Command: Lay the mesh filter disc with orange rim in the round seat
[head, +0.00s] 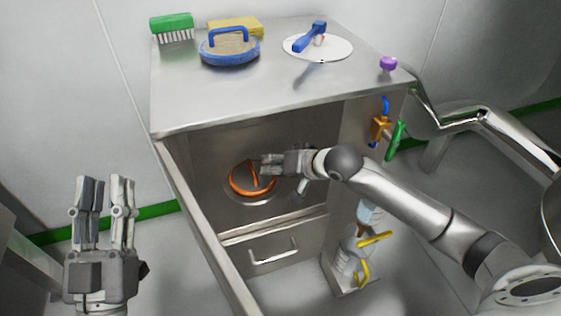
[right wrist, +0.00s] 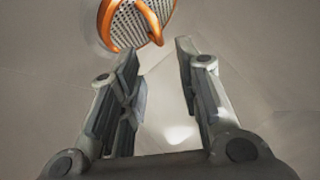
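The mesh filter disc with orange rim (head: 238,190) is inside the open steel cabinet, with an orange handle across it. A pale round outline, apparently the round seat (head: 257,202), surrounds it. I cannot tell whether the disc lies fully flat in it. The right wrist view shows the disc's perforated mesh and orange handle (right wrist: 140,18) at the top, beyond the fingertips. My right gripper (right wrist: 157,48) is open and empty, apart from the handle; in the head view it partly covers the disc's upper right. My left gripper (head: 104,182) is open and empty, outside the cabinet at left.
The cabinet top (head: 270,90) holds a green brush (head: 172,23), a yellow sponge (head: 236,26), a blue-rimmed disc (head: 229,52) and a white disc with blue handle (head: 335,47). A drawer (head: 272,255) lies below the recess.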

